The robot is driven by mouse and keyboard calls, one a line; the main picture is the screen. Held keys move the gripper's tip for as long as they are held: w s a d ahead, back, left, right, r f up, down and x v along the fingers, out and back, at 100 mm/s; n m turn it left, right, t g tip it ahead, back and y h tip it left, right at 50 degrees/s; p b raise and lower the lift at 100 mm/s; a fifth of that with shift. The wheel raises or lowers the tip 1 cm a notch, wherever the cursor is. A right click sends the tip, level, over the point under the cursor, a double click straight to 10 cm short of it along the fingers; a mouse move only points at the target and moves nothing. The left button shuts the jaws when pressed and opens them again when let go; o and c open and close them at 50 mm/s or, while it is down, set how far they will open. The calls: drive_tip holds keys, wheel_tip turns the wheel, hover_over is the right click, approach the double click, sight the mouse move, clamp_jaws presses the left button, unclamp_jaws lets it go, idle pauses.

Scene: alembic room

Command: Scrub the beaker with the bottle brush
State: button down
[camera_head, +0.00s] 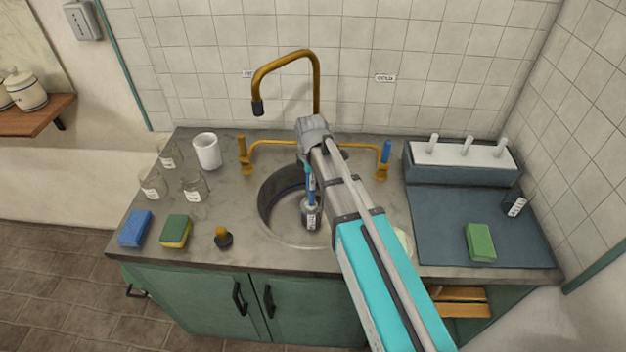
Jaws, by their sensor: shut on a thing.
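My gripper (309,168) points down over the round sink (268,205), partly hidden behind my wrist. It is shut on the bottle brush (311,187), whose blue handle shows just below the fingers. A small beaker (311,213) with a white label stands in the sink directly below. The brush's lower end meets the beaker's top in this view; I cannot tell how deep it sits inside. Other labelled glass beakers stand on the left counter: one at the back (168,155), one at the left (153,186) and one nearer the sink (195,187).
A brass faucet (289,56) arches behind the sink. A white cup (207,152), blue sponge (135,228), green-yellow sponge (175,231) and dark stopper-like object (223,238) lie left. At right are a pegged rack (462,158), mat (440,225), green sponge (480,242) and dark labelled container (514,206).

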sight(310, 192)
drive_tip(key=shift+f+b, duration=0.95)
drive_tip(key=shift+f, duration=0.2)
drive_tip(key=shift+f+b, duration=0.6)
drive_tip(key=shift+f, duration=0.05)
idle(0.6)
drive_tip(key=shift+d+r, duration=0.1)
drive_tip(key=shift+d, duration=0.25)
idle(0.3)
drive_tip(key=shift+w+a, duration=0.3)
drive_tip(key=shift+a, duration=0.2)
drive_tip(key=shift+s, duration=0.1)
drive_tip(key=shift+s, duration=0.6)
